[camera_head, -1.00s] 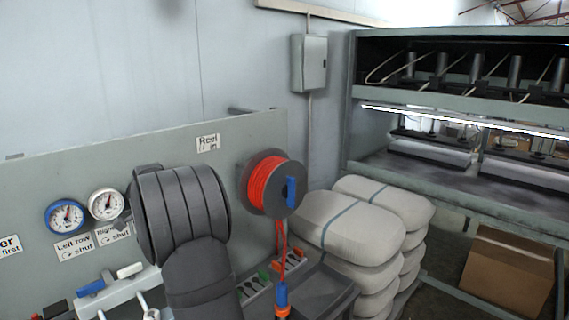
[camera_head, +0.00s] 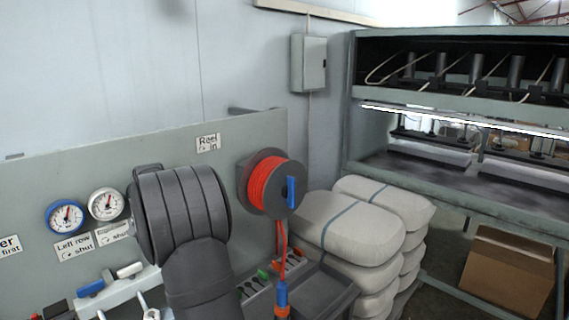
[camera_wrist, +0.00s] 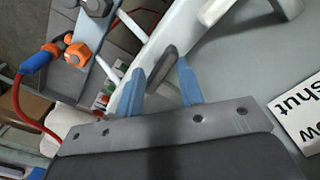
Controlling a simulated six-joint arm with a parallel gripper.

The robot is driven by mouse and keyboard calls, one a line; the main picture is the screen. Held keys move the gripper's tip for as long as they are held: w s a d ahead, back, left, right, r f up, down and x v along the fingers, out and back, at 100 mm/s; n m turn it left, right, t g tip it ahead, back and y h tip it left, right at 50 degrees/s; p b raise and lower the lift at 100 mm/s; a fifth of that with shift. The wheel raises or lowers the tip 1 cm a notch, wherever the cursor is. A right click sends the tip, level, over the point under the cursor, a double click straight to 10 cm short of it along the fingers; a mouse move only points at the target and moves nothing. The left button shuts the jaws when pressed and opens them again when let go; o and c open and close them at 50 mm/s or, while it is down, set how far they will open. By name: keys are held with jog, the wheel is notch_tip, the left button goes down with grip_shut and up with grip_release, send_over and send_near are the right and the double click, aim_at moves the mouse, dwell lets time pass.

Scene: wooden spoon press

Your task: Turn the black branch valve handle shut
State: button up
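In the wrist view the black branch valve handle (camera_wrist: 161,66) is a dark slanted lever in front of the pale pipe. My gripper (camera_wrist: 161,74) has two blue fingers, one on each side of the lever. The fingers are apart, with visible gaps beside the lever, so it does not look clamped. Its depth between the fingers is hard to judge. In the head view my dark arm hides the gripper, and I cannot make out this handle there.
In the head view, blue (camera_head: 90,289) and white (camera_head: 130,270) handles sit on the pale manifold (camera_head: 128,291), below two gauges (camera_head: 65,217). An orange hose reel (camera_head: 271,184) hangs right of my arm. Stacked sacks (camera_head: 345,228) stand farther right. A shut label (camera_wrist: 297,112) shows in the wrist view.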

jog(key=shift+o, duration=0.5)
jog(key=o, duration=0.9)
jog(key=shift+r, duration=0.1)
jog(key=s+d+r+n+t+y, duration=0.1)
jog(key=s+d+r+n+y, duration=0.15)
jog(key=r+n, duration=0.4)
jog(key=s+d+r+n+t+y, duration=0.1)
jog(key=s+d+r+n+t, duration=0.15)
jog(key=r, duration=0.65)
jog(key=shift+g, duration=0.35)
jog(key=x, duration=1.6)
jog(key=shift+w+d+f, duration=0.15)
jog(key=shift+w+f, duration=0.2)
jog(key=shift+w, duration=0.1)
jog(key=c, duration=1)
